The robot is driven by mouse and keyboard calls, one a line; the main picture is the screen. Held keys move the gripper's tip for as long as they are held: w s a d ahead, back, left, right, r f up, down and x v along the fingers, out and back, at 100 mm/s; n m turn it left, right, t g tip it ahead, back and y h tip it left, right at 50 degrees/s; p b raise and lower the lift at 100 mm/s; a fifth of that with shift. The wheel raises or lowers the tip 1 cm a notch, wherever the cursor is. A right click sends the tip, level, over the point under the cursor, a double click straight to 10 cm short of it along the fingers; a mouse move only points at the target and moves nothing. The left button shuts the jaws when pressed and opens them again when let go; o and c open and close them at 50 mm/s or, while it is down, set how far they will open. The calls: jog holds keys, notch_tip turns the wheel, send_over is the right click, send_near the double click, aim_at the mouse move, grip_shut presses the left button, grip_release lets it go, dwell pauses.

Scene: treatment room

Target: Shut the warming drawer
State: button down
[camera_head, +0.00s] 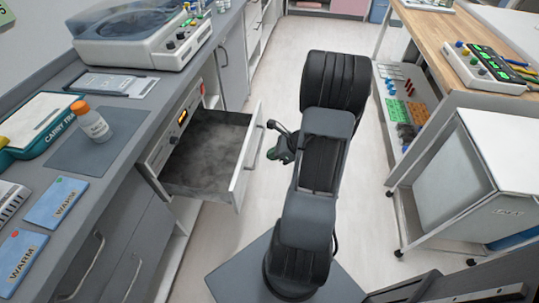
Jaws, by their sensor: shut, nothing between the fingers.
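The warming drawer (237,178) stands pulled out from the left-hand counter, under a front panel with a small orange display (182,117). Its dark inside (205,150) looks hazy, as if with vapour, and I see no object in it. My gripper (274,141) is shut and empty, just right of the drawer front near the handle. From this view I cannot tell whether it touches the handle.
A white cabinet on castors (452,180) and a wooden-topped bench (435,35) stand at right.

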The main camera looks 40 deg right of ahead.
aim_at(243, 163)
jog(key=shift+w+a+f+b, duration=0.2)
jog(key=shift+w+a+f, duration=0.65)
jog(key=shift+w+a, duration=0.25)
jog(key=shift+w+a+f+b, duration=0.15)
jog(key=shift+w+a+f, duration=0.75)
jog(key=shift+w, duration=0.25)
jog(key=shift+w+a+f+b, duration=0.2)
jog(key=shift+w+a+f, duration=0.55)
jog(key=shift+w+a, duration=0.35)
